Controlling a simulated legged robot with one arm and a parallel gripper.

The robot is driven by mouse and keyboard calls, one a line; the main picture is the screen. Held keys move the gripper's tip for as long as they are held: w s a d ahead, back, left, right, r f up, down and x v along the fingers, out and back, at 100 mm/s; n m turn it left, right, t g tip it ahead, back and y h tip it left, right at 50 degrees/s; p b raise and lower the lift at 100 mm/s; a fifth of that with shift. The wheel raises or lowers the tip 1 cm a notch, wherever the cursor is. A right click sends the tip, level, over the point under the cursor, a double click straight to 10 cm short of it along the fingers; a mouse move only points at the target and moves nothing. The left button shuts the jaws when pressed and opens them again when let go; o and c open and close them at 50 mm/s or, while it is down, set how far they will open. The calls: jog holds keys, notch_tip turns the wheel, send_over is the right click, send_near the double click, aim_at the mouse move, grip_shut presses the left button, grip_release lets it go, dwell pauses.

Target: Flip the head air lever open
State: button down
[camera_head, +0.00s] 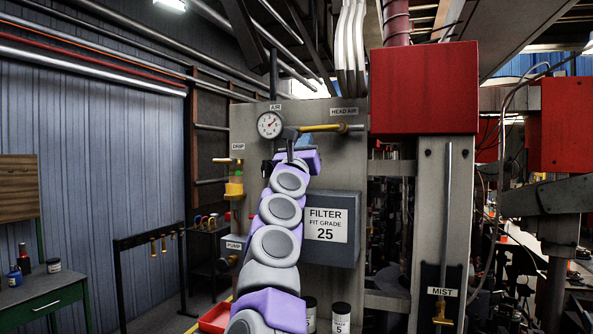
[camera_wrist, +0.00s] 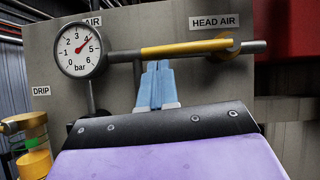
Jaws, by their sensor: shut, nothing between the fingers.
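The head air lever (camera_head: 318,127) has a yellow handle and lies horizontal under the HEAD AIR label, running left from its pivot. In the wrist view the yellow handle (camera_wrist: 190,47) crosses the upper middle, with its metal pivot end at the right. My gripper (camera_wrist: 157,66) has its blue fingers shut and empty, with the tips just below the left part of the yellow handle. I cannot tell whether they touch it. In the head view my gripper (camera_head: 304,141) is partly hidden by my wrist, below the lever.
A round pressure gauge (camera_wrist: 80,48) sits left of the lever; it also shows in the head view (camera_head: 269,125). A grey filter box (camera_head: 331,228) juts out below. A yellow drip fitting (camera_head: 234,188) is at the left and a red box (camera_head: 423,88) at the upper right.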

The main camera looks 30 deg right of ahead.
jog(key=f+b, duration=0.3)
jog(key=shift+s+a+f, duration=0.1)
jog(key=shift+s+f, duration=0.05)
jog(key=shift+s, duration=0.15)
jog(key=shift+s+a+f+b, duration=0.25)
jog(key=shift+a+b, duration=0.2)
jog(key=shift+a, duration=0.2)
jog(key=shift+s+a+f+b, duration=0.2)
jog(key=shift+a+b, duration=0.2)
jog(key=shift+a, duration=0.2)
jog(key=shift+s+a+f, duration=0.1)
jog(key=shift+s+a, duration=0.05)
jog(key=shift+s, duration=0.1)
jog(key=shift+s+f+b, duration=0.4)
jog(key=shift+f+b, duration=0.05)
jog(key=shift+b, duration=0.3)
jog(key=b+v, duration=0.2)
jog(key=v, duration=0.4)
jog(key=shift+a+f, duration=0.1)
jog(key=shift+a, duration=0.15)
